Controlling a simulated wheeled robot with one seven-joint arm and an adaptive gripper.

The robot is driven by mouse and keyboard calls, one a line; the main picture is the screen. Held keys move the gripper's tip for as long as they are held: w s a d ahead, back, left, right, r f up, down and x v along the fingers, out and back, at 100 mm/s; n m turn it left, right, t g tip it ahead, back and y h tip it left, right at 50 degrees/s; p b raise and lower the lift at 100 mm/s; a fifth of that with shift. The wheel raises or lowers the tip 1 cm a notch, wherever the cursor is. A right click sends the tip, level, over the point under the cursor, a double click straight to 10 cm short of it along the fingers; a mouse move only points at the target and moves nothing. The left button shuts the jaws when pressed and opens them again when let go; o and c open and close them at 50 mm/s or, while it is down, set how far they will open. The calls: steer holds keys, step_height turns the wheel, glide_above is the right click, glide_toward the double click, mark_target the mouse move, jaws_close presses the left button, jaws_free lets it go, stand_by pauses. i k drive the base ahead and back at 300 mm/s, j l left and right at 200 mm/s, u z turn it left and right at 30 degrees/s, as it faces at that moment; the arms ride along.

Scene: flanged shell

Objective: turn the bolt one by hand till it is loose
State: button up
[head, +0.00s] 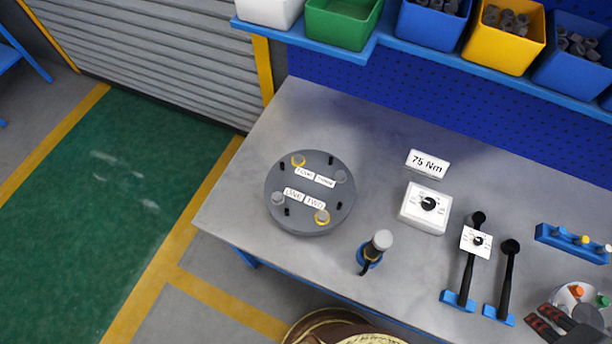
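The flanged shell (312,220) is a round grey disc lying on the bench at left centre. Bolt one (278,198) is a grey round head beside the label "ONE", near the disc's left edge. Whether bolt one is loose cannot be seen.
A grey-topped tool (379,243) stands upright in a blue holder right of the shell. A white dial box (425,208), a "75 Nm" sign (428,163) and two black-handled wrenches (468,275) (508,275) are further right. Bins (343,22) line the shelf above.

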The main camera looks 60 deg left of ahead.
mark_target(277, 196)
steer(key=u, duration=0.4)
steer(key=k+u, duration=0.1)
steer(key=u, duration=0.7)
steer(key=j+u, duration=0.1)
steer(key=u, duration=0.3)
steer(key=k+u, duration=0.1)
steer(key=u, duration=0.3)
